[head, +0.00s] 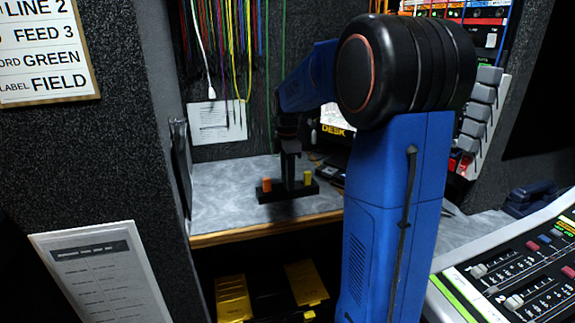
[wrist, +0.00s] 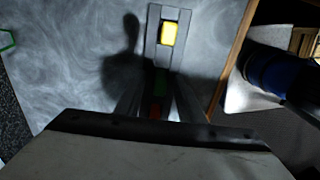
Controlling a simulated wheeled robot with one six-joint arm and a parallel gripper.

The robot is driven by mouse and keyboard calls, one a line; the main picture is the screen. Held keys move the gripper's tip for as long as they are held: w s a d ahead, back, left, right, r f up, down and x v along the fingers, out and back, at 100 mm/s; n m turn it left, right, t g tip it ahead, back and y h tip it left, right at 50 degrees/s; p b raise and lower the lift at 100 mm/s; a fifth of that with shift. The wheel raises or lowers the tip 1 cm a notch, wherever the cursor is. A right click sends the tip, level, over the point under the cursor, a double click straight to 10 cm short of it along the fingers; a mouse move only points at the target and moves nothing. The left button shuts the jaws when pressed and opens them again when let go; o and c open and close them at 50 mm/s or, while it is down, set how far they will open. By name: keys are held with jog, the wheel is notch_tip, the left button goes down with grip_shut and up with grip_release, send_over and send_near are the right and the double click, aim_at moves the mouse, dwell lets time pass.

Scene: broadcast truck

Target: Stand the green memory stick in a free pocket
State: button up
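A dark rack (head: 275,197) stands on the grey worktop. An orange stick (head: 267,185) stands at its left end and a yellow stick (head: 308,178) near its right end. My gripper (head: 289,178) points down at the rack's middle, between these two. In the wrist view the yellow stick (wrist: 169,34) stands in the rack (wrist: 154,20) beyond my fingers. The green memory stick (wrist: 160,82) shows dimly between the fingers, with the orange stick (wrist: 155,110) nearer. Shadow hides the fingertips, so I cannot tell whether they touch the green stick or whether its foot is in a pocket.
The worktop's wooden front edge (head: 265,232) runs close in front of the rack. Cables hang on the wall behind. Grey worktop (head: 225,180) is clear left of the rack.

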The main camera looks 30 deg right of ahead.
notch_tip(320, 180, up, 17)
dwell(0.5)
jog(key=shift+r, duration=0.1)
dwell(0.4)
